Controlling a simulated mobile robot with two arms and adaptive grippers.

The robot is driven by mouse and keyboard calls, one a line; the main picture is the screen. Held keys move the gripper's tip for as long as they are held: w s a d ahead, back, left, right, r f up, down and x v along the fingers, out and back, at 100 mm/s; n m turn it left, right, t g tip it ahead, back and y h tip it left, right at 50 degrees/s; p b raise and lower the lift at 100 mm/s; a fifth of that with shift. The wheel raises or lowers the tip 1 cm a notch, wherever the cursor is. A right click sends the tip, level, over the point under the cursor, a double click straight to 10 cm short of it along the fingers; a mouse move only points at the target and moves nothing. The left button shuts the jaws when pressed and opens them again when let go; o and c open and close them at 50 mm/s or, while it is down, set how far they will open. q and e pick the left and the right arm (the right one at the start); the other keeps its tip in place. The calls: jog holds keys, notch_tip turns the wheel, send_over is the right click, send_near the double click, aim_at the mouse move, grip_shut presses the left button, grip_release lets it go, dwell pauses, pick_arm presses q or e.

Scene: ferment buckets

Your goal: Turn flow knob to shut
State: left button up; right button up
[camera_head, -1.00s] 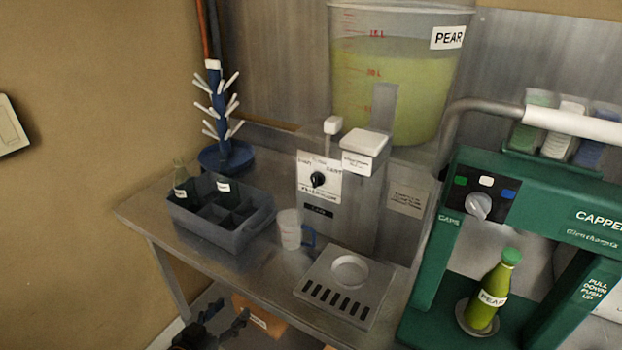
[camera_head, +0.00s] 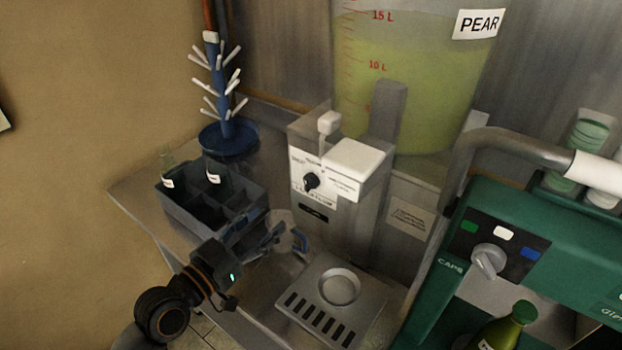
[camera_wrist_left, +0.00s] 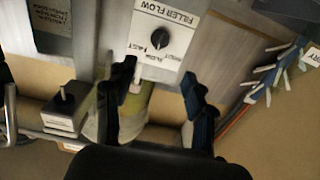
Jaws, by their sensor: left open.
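The flow knob (camera_head: 311,180) is a small black dial on the white panel (camera_head: 329,199) of the metal filler. In the left wrist view the knob (camera_wrist_left: 159,39) shows upside down under the "FILLER FLOW" heading, with "FAST", "SLOW" and "SHUT" labels around it. I cannot tell surely which label it points to. My left gripper (camera_head: 274,237) is open and empty, below and left of the knob, apart from it. In the left wrist view its two fingers (camera_wrist_left: 158,92) stand wide apart, with the knob beyond them. My right gripper is not in view.
A grey crate (camera_head: 188,215) with bottles is left, a drip tray (camera_head: 355,319) is in front of the filler, and the green capper (camera_head: 437,282) is right.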

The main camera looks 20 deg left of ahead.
pick_arm(q)
jog(key=p, duration=0.2)
send_near(306, 184)
jog(key=w, duration=0.2)
jog(key=x, duration=0.2)
jog(key=p+x, duration=0.1)
jog(key=x, duration=0.2)
jog(key=shift+w+d+p, duration=0.25)
jog(key=shift+d+p, duration=0.05)
jog(key=shift+d, duration=0.1)
jog(key=shift+w+d+f, duration=0.1)
jog(key=shift+w+d, duration=0.05)
jog(key=shift+w, duration=0.3)
jog(key=c, duration=1.1)
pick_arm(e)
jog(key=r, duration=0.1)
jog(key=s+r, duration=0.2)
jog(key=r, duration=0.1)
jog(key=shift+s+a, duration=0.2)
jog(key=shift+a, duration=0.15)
